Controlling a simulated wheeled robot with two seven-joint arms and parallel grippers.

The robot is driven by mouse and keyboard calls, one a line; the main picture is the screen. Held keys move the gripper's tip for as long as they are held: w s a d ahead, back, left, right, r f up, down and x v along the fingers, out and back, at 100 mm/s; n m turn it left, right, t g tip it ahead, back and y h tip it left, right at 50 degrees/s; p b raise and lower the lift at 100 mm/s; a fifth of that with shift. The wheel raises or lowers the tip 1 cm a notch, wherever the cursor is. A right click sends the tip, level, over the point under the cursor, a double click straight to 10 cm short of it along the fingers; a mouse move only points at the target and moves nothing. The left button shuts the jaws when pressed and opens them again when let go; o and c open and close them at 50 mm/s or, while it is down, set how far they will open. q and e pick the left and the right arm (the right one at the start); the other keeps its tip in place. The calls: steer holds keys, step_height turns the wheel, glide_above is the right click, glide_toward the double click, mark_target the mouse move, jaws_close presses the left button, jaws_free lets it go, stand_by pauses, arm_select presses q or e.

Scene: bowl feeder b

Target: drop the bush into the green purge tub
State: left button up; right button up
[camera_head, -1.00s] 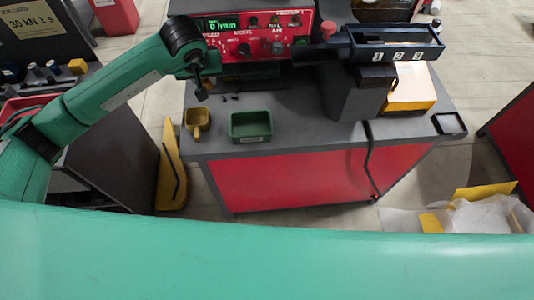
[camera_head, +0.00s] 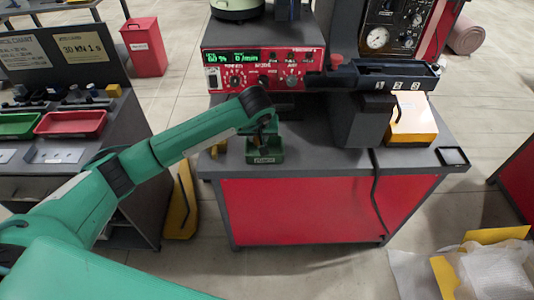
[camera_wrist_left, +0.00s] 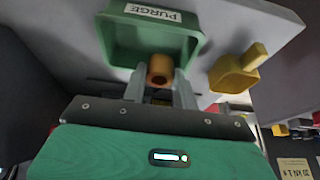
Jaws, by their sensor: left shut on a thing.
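The green purge tub (camera_head: 265,158) stands near the front edge of the bench, partly hidden by my left gripper (camera_head: 264,146) in the head view. In the left wrist view the tub (camera_wrist_left: 110,38) carries a PURGE label and looks empty where its inside shows. My left gripper (camera_wrist_left: 160,84) is shut on the bush (camera_wrist_left: 160,68), a small bronze-brown cylinder with a hole. The bush shows in front of the tub's opening in the wrist view. I cannot tell its exact height over the tub. My right gripper is not in view.
A yellow scoop-like cup (camera_wrist_left: 236,70) stands beside the tub. A red control box (camera_head: 262,68) stands behind it, and a dark chute (camera_head: 372,76) juts out at the right. A yellow box (camera_head: 412,122) sits farther right on the bench (camera_head: 320,150).

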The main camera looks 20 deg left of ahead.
arm_select(q)
steer(key=shift+f, duration=0.8)
steer(key=o, duration=1.1)
steer(key=shift+c, duration=0.2)
steer(key=shift+r, duration=0.2)
steer(key=b+v, duration=0.2)
steer(key=v, duration=1.1)
steer(key=shift+s, duration=0.2)
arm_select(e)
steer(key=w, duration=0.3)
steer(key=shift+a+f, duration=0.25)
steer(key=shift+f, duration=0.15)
